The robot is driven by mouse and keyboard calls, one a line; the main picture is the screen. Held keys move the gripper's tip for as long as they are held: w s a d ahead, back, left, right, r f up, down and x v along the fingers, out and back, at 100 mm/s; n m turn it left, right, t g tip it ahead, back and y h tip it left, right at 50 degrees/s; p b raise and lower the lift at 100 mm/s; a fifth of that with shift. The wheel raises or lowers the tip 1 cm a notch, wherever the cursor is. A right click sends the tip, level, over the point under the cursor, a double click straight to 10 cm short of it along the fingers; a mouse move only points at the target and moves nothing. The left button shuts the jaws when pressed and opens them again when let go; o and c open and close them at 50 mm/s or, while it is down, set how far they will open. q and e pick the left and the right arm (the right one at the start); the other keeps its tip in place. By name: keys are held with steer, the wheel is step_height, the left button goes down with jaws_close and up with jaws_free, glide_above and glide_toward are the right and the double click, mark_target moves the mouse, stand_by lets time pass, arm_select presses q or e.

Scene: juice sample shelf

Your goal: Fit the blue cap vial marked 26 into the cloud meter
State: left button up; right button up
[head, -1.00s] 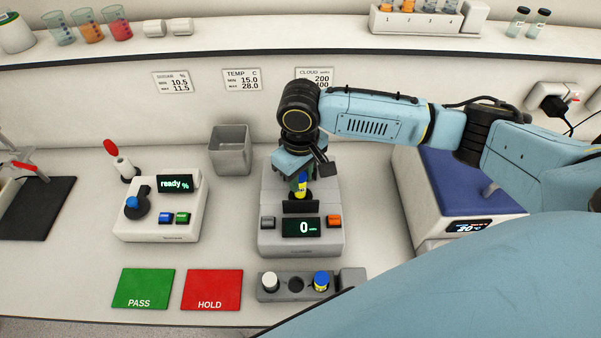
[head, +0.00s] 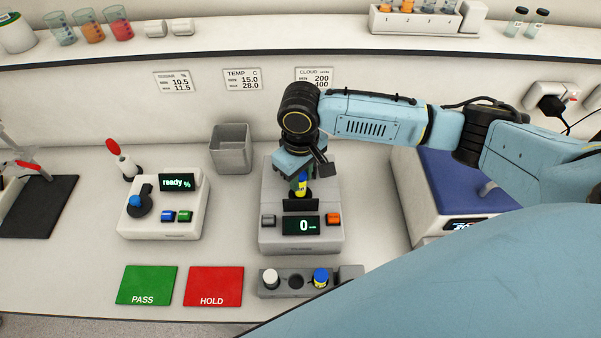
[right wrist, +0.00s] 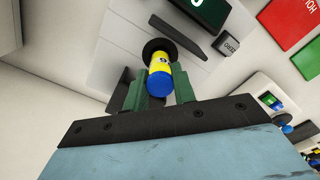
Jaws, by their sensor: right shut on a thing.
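The cloud meter (head: 270,205) is a grey box with a display reading 0, standing mid-bench. My right gripper (head: 300,178) is over its top and shut on a vial (head: 301,187) with a yellow label. In the right wrist view the vial (right wrist: 160,68) has a blue cap toward the green fingers (right wrist: 165,95). Its far end meets a round black ring (right wrist: 158,48) on the meter. How deep it sits in the ring cannot be told. The label's number is not clearly readable. My left gripper is not in view.
A small grey rack (head: 267,292) in front of the meter holds a white cap vial (head: 271,276) and another blue cap vial (head: 321,277), with an empty hole between. Green PASS (head: 147,284) and red HOLD (head: 214,285) pads lie left. A grey bin (head: 231,150) stands behind left.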

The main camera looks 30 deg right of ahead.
mark_target(301, 188)
steer(key=shift+f+b, duration=0.4)
steer(key=shift+f, duration=1)
steer(key=shift+r, duration=0.1)
stand_by(0.3)
steer(key=shift+p, duration=0.65)
steer(key=shift+f, duration=1)
steer(key=o, duration=1.1)
steer(key=shift+c, duration=0.2)
step_height(301, 188, up, 14)
steer(key=shift+f+b, duration=0.25)
steer(key=shift+b, duration=0.1)
